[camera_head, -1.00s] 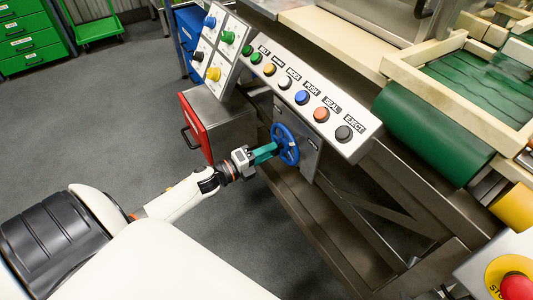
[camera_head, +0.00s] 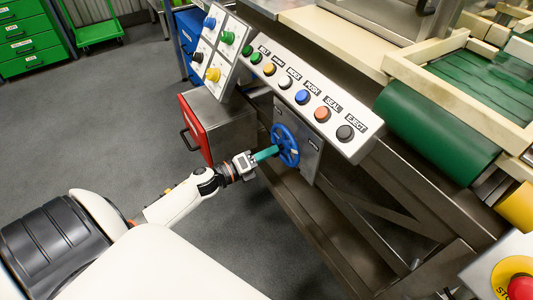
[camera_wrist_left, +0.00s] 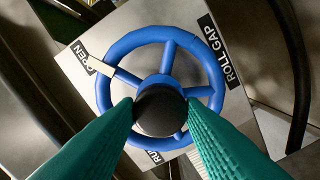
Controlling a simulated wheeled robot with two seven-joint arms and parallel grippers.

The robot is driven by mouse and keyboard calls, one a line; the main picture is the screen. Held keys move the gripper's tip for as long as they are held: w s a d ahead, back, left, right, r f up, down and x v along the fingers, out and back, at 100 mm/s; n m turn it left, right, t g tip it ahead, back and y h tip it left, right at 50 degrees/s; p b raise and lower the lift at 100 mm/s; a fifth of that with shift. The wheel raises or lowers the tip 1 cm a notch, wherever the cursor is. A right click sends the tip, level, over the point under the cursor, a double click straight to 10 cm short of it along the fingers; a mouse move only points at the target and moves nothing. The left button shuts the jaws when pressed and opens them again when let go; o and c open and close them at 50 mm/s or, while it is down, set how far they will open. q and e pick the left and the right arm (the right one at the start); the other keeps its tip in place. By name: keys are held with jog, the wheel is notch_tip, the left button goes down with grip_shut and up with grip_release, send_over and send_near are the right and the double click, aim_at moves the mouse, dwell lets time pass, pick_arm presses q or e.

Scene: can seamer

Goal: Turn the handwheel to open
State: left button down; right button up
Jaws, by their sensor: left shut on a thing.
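The blue handwheel (camera_head: 290,134) is mounted on a grey plate on the front of the machine, below the button panel. In the left wrist view the handwheel (camera_wrist_left: 207,70) faces me, with a black hub (camera_wrist_left: 160,112) at its middle. A cream marker (camera_wrist_left: 97,64) on its rim is beside the OPEN label (camera_wrist_left: 80,50). My left gripper (camera_head: 274,151) is at the wheel's centre. Its teal fingers (camera_wrist_left: 161,103) are shut on the hub from both sides. The hub hides part of the spokes. My right gripper is not in view.
A sloping panel of coloured buttons (camera_head: 350,112) is just above the wheel. A red-fronted box (camera_head: 194,128) stands to its left. A green conveyor roller (camera_head: 432,133) and a yellow-and-red stop button (camera_head: 507,269) are at the right. The grey floor (camera_head: 110,130) at left is clear.

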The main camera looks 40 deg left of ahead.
pick_arm(q)
jog(key=shift+f, duration=0.1)
jog(key=c, duration=0.9)
grip_release()
jog(key=v, duration=1.2)
jog(key=shift+p, duration=0.3)
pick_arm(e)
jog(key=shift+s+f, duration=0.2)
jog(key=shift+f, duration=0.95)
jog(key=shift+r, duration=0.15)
